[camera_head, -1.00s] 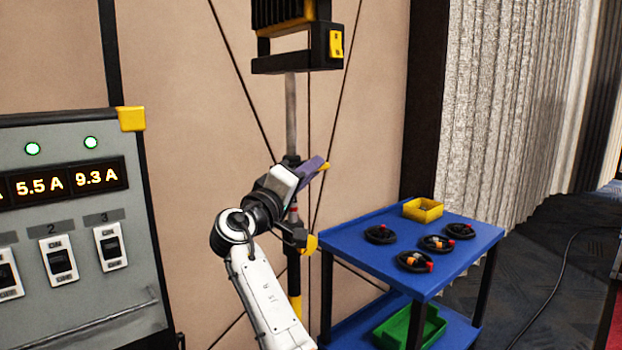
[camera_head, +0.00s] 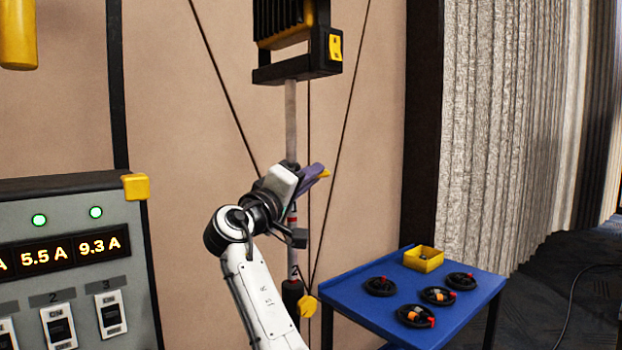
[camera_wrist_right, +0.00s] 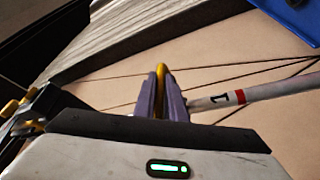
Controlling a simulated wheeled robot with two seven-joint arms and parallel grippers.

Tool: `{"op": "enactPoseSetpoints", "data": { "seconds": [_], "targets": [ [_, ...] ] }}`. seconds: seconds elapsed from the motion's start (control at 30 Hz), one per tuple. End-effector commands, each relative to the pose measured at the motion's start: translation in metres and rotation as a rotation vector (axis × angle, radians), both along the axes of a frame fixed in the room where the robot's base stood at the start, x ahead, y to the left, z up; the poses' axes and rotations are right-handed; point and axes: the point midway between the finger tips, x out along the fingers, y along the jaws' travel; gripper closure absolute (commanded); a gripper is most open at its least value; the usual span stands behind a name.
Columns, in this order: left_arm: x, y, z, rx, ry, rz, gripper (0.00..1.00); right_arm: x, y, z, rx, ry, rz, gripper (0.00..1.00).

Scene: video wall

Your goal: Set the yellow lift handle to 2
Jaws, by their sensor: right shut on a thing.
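The yellow lift handle (camera_wrist_right: 162,74) is between the purple fingers of my right gripper in the wrist view. A red band with a dark mark like a 1 (camera_wrist_right: 233,97) shows in the wrist view. A dark mark (camera_head: 295,271) sits lower on the pole, too small to read surely. My left gripper is out of view.
A black clamp with a yellow knob (camera_head: 308,306) is low on the pole. A blue cart (camera_head: 352,308) with round black items and a yellow box (camera_head: 423,259) stands right. A grey switch panel (camera_head: 70,205) stands left. Thin dark cables slant across the wall.

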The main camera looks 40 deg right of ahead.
Motion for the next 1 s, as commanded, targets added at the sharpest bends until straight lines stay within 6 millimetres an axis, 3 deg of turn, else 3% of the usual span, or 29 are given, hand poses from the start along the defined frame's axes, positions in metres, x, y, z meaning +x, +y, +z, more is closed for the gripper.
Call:
{"op": "enactPoseSetpoints", "data": {
  "seconds": [0.03,0.13,0.47,1.0],
  "targets": [
    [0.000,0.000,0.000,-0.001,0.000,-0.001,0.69,0.000,0.000,0.000,-0.001,0.000,-0.001,0.86],
    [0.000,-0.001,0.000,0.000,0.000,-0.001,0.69,0.000,0.000,0.000,0.000,0.000,0.000,0.70],
    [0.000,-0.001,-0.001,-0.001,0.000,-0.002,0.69,-0.001,0.002,-0.002,0.001,0.001,0.000,0.70],
    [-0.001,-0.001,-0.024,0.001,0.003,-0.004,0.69,-0.037,0.082,-0.021,0.001,0.000,0.002,0.70]
  ]
}}
